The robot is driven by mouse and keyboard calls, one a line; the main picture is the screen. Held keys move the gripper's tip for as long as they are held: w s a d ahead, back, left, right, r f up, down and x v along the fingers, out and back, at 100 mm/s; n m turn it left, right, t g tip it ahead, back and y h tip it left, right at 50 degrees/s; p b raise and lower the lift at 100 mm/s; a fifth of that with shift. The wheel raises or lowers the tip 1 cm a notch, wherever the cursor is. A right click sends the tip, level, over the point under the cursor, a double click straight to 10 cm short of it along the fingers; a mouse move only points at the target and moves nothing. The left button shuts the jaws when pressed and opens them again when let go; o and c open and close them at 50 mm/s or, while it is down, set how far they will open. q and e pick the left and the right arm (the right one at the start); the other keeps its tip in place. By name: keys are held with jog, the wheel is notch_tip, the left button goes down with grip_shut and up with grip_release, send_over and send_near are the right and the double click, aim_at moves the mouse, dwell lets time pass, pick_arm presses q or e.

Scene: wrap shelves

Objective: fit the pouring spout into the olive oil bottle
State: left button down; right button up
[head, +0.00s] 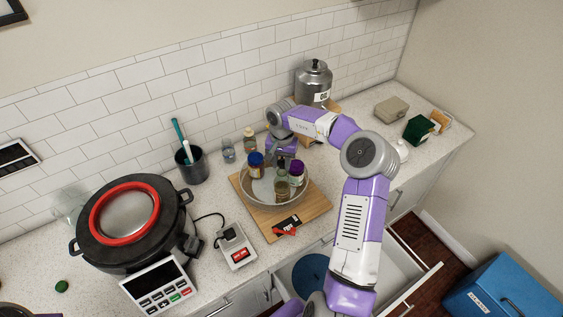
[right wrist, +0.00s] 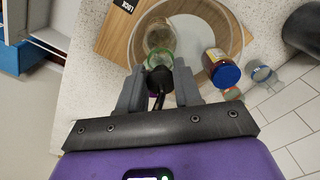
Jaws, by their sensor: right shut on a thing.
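The olive oil bottle (head: 282,187), greenish glass, stands in a round clear tray (head: 262,203) on a wooden board. In the right wrist view its green glass (right wrist: 160,56) lies just beyond my fingertips. My right gripper (head: 284,157) is above the bottle, and in the right wrist view (right wrist: 158,82) its fingers are shut on the black pouring spout (right wrist: 158,78). The spout lines up with the bottle's top in that view. I cannot tell whether it is inside the neck or only above it. My left gripper is not in view.
A blue-capped jar (head: 256,165) and a purple-capped jar (head: 297,172) stand close by in the tray. The wooden board (head: 313,205) carries a black label.

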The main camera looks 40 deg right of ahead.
jog(key=shift+f, duration=0.8)
jog(key=o, duration=1.1)
notch_tip(320, 180, up, 8)
jog(key=shift+f, duration=0.15)
